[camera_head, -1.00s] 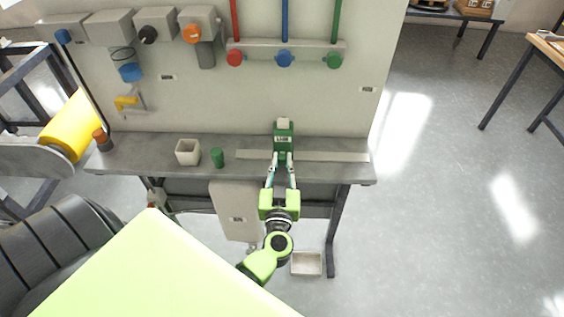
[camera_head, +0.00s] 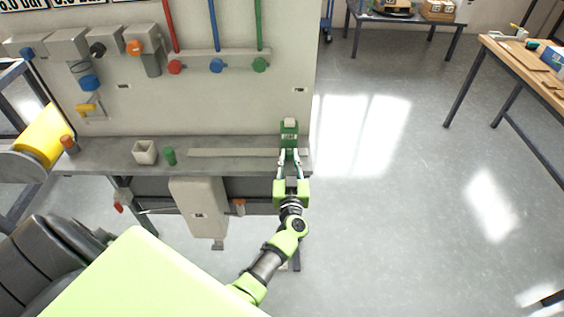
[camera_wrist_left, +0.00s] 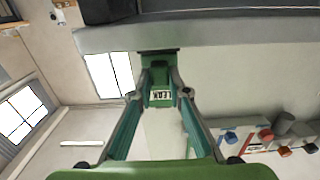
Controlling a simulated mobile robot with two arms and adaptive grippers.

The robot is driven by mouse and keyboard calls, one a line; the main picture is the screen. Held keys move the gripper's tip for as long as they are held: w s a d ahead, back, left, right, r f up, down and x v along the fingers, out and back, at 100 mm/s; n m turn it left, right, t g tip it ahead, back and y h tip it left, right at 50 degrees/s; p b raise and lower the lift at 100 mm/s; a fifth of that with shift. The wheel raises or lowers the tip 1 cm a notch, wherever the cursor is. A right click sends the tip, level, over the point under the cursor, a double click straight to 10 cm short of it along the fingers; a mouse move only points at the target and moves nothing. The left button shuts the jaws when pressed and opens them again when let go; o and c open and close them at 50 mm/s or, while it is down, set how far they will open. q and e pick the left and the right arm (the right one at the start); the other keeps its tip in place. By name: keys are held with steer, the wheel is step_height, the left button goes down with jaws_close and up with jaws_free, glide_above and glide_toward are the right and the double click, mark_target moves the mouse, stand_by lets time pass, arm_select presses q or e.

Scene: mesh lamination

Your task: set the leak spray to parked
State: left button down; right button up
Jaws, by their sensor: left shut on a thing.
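The leak spray (camera_head: 289,133) is a green bottle with a pale top and a white label. In the left wrist view the label on the leak spray (camera_wrist_left: 160,95) shows in part. My left gripper (camera_head: 289,153) is shut on it, with one finger on each side. The bottle looks upright, at the right end of the grey bench ledge (camera_head: 225,165). I cannot tell whether its base touches the ledge. The left gripper (camera_wrist_left: 160,82) also shows in the left wrist view. My right gripper is not in view.
A pale open box (camera_head: 145,153) and a small green cylinder (camera_head: 169,156) stand left on the ledge. The floor (camera_head: 400,200) right of the bench is clear.

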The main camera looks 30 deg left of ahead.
arm_select(q)
steer(key=w+d, duration=0.2)
steer(key=d, duration=0.1)
steer(key=shift+d, duration=0.1)
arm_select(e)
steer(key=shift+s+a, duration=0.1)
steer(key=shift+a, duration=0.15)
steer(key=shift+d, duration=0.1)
arm_select(q)
steer(key=c, duration=1.9)
jaws_free()
steer(key=shift+d, duration=0.15)
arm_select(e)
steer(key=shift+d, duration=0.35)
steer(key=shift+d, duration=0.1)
